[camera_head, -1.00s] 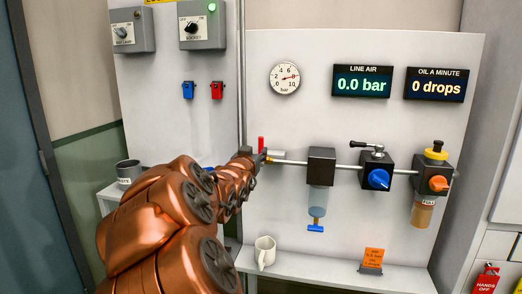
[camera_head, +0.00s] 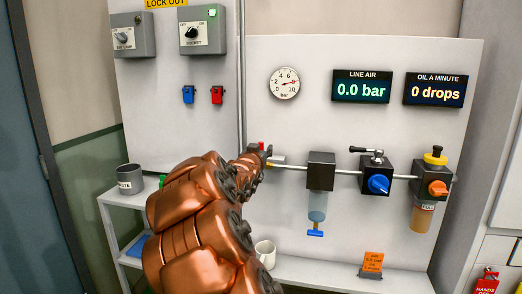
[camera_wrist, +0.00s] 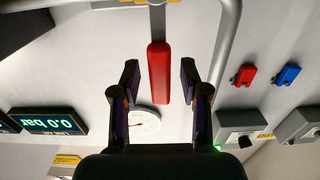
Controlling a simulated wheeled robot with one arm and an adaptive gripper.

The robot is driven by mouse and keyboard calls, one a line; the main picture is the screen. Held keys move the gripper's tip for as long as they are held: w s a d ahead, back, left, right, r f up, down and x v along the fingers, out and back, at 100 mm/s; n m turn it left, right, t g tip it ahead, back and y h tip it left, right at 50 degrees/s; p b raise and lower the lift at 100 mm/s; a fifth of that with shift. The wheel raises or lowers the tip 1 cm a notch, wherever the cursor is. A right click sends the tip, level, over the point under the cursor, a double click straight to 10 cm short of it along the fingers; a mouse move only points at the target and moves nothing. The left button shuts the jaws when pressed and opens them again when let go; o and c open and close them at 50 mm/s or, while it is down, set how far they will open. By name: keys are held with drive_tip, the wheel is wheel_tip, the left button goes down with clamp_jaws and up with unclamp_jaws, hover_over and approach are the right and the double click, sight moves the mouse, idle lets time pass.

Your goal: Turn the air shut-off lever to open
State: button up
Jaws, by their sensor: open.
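The red air shut-off lever (camera_wrist: 159,72) stands out from the air pipe in the wrist view, between the two fingers of my gripper (camera_wrist: 160,82). There is a visible gap on each side, and the fingers do not appear to touch it. My gripper is open. In the head view only a small red part of the lever (camera_head: 261,146) shows, beside my gripper (camera_head: 257,152), and my arm hides the rest of that spot. The line air display (camera_head: 362,86) reads 0.0 bar.
The pipe runs right to a filter bowl (camera_head: 317,205), a regulator with a blue knob (camera_head: 378,184) and an oiler (camera_head: 423,215). A white mug (camera_head: 265,252) and an orange card (camera_head: 372,262) stand on the shelf below. A grey cup (camera_head: 129,179) is at left.

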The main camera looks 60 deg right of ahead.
clamp_jaws()
idle(0.3)
idle(0.4)
